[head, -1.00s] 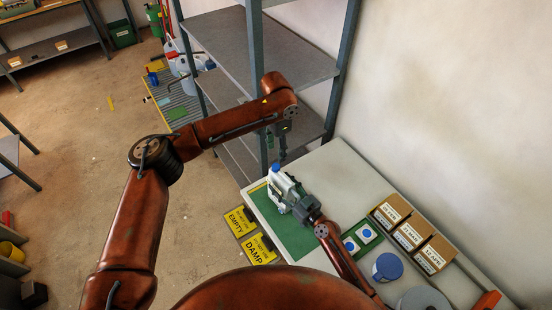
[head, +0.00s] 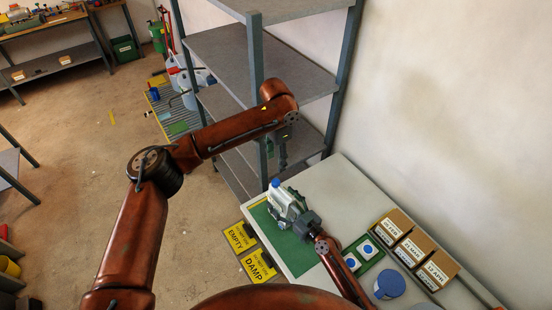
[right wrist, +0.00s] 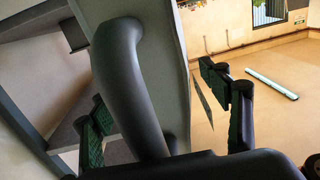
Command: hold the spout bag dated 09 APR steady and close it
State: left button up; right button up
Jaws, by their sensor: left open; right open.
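A pale spout bag (head: 285,202) with a blue cap (head: 275,183) at its upper end stands on the green mat (head: 288,244) at the table's far left corner. Its date cannot be read. My right gripper (head: 297,217) is at the bag's near side, its fingers partly hidden. In the right wrist view its green-padded fingers (right wrist: 165,125) are spread apart, with a grey panel and a dark curved tube between them; I cannot tell whether they touch the bag. My left gripper (head: 283,163) points down, open, above and slightly right of the blue cap, apart from it.
Yellow EMPTY (head: 240,237) and DAMP (head: 258,267) signs lie by the table's left edge. Brown labelled boxes (head: 437,271), a green tray (head: 377,256) with blue-dotted white items and a blue disc (head: 389,285) are at right. A grey shelf rack (head: 285,63) stands behind the left gripper.

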jog(key=v, duration=1.2)
dwell(0.5)
